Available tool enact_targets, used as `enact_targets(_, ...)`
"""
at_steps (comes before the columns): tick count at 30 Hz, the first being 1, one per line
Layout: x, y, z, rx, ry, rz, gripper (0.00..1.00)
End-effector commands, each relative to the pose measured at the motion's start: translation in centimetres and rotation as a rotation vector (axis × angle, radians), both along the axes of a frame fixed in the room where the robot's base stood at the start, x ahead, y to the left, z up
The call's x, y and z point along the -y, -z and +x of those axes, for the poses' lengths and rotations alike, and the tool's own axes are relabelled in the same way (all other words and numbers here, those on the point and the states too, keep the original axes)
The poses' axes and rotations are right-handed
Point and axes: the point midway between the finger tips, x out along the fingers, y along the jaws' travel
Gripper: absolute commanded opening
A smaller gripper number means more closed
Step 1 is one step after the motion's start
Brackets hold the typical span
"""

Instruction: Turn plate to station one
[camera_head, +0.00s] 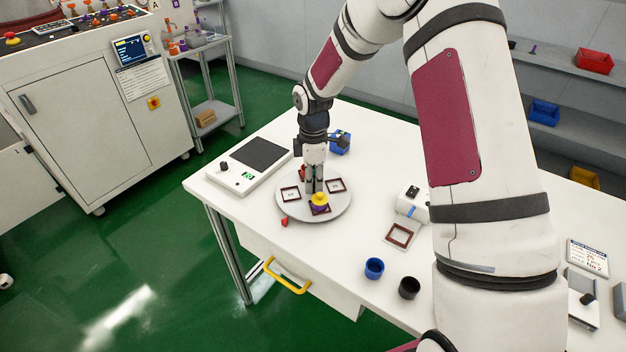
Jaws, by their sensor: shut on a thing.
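The round grey plate (337,206) lies flat on the white table. Several dark square frames with pale middles sit around its top. A yellow and purple piece (320,201) stands over the front frame. A small red piece (302,173) shows at the back, partly behind my gripper. My gripper (315,190) points straight down over the middle of the plate, its fingers close together and shut on the plate's middle. The exact part held is hidden by the fingers and the yellow piece. A small red marker (284,221) is at the plate's front-left edge.
A white device with a dark pad (260,153) stands left of the plate. A blue box (340,143) is behind it. A blue cup (374,268) and a black cup (409,288) stand front right. A white device (413,203) and brown frame (400,235) lie right.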

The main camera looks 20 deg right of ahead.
Motion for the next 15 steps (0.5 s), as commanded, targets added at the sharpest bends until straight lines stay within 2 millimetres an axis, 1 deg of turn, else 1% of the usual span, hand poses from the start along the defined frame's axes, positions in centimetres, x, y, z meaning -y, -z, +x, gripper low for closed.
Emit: enact_targets(15, 0.02, 0.01, -0.09, -0.002, -0.257, 0.001, 0.00)
